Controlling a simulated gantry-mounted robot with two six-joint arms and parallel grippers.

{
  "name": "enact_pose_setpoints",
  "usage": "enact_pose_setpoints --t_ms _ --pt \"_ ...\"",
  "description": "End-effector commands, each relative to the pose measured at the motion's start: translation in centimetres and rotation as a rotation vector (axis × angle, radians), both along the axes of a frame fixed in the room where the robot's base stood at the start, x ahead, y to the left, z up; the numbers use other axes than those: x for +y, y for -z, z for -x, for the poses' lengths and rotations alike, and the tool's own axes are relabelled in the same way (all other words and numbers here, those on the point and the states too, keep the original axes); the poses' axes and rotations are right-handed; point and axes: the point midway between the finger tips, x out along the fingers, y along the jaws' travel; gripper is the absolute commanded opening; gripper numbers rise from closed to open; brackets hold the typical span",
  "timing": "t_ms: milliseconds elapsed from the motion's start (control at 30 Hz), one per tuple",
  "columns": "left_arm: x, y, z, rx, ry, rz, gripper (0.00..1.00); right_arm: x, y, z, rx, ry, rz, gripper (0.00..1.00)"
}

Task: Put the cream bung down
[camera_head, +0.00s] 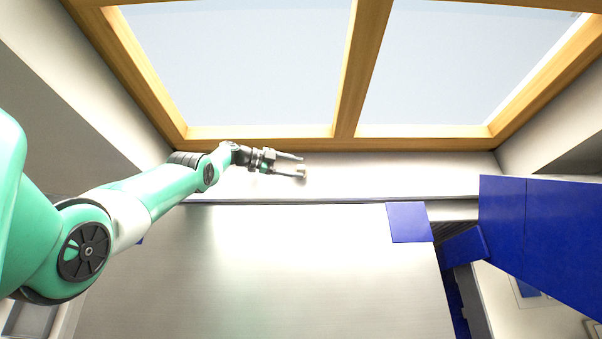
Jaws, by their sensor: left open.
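My left gripper (298,165) reaches in from the left on a teal arm and shows near the middle of the head view. Its two dark grey fingers are apart and point right, in front of the pale strip under the window. A small cream-brown thing (301,170), which may be the cream bung, shows at the fingertips, closest to the lower finger. It is too small to tell whether it touches a finger or what it rests on. My right gripper is not in view.
A broad, bare metal surface (290,270) fills the lower middle. A blue square panel (409,222) lies at its upper right corner. Large blue panels (550,235) stand at the right. A wood-framed window (345,80) is above the pale strip (400,178).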

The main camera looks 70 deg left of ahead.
Motion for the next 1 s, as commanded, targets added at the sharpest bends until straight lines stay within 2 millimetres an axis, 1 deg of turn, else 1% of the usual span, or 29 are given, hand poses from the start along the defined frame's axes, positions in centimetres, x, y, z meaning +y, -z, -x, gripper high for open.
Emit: enact_pose_setpoints --t_ms 67,133,233,333,433,600,667,700,767,800,933,967,1000 --pt "-0.2 0.1 -0.3 0.0 0.001 -0.001 0.62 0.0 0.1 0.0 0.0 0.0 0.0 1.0" --pt "-0.7 0.5 -1.1 0.0 0.004 0.0 0.62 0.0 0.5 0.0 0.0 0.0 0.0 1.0" --pt "-1.6 1.2 -2.7 0.0 0.006 -0.001 0.62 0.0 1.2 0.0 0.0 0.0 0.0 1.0" --pt "-2.0 1.8 -3.9 -0.001 0.004 -0.002 0.62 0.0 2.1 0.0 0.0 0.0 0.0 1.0" --pt "-2.1 1.8 -4.4 0.0 0.0 -0.001 0.62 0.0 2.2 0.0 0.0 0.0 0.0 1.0" --pt "-2.1 1.6 -4.4 0.0 0.0 -0.001 0.62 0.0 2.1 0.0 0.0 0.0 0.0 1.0" --pt "-2.1 1.6 -4.4 0.0 0.0 -0.001 0.54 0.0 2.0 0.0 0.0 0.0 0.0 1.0" --pt "-2.1 1.6 -4.4 0.0 0.0 -0.001 0.46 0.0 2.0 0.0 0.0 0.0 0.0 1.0" --pt "-2.1 1.6 -4.4 0.0 0.0 -0.001 0.35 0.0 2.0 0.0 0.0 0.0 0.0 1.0" --pt "-2.1 1.6 -4.4 0.0 0.0 -0.001 0.28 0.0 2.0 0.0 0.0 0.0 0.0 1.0" --pt "-2.1 1.6 -4.4 0.0 0.0 -0.001 0.05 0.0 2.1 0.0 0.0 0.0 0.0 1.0" --pt "-2.1 1.6 -4.4 0.0 0.0 -0.001 0.0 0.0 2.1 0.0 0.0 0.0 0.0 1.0" --pt "-2.1 1.6 -4.4 0.0 0.0 -0.001 0.0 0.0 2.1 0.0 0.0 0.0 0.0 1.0"
